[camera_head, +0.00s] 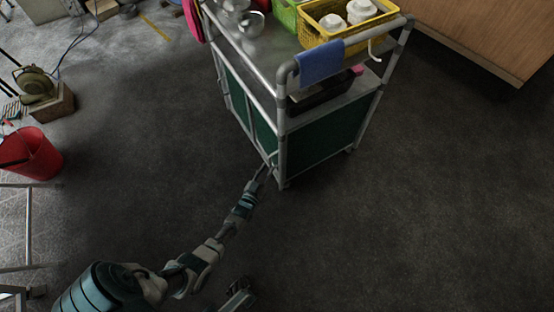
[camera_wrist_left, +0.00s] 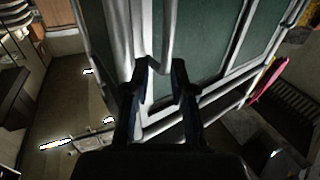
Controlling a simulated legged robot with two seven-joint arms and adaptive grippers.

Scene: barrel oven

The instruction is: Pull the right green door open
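The right green door (camera_head: 265,135) is on the left-facing side of the metal cart, at its near corner, and looks closed. My left gripper (camera_head: 264,171) reaches up to the lower part of this door beside the cart's corner post. In the left wrist view the fingers of the left gripper (camera_wrist_left: 158,82) are apart, with a silver handle bar (camera_wrist_left: 163,50) in front of and partly between them. I cannot tell whether they touch it. A green panel (camera_wrist_left: 205,35) lies just beyond. A dark mechanical part at the bottom of the head view may be my right gripper; its fingers are unclear.
The cart carries a yellow basket (camera_head: 345,20), a blue cloth (camera_head: 320,63) and a dark tray (camera_head: 318,93). A red bucket (camera_head: 32,154) stands at far left, and a wooden cabinet (camera_head: 490,30) at upper right. The dark floor left of the cart is clear.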

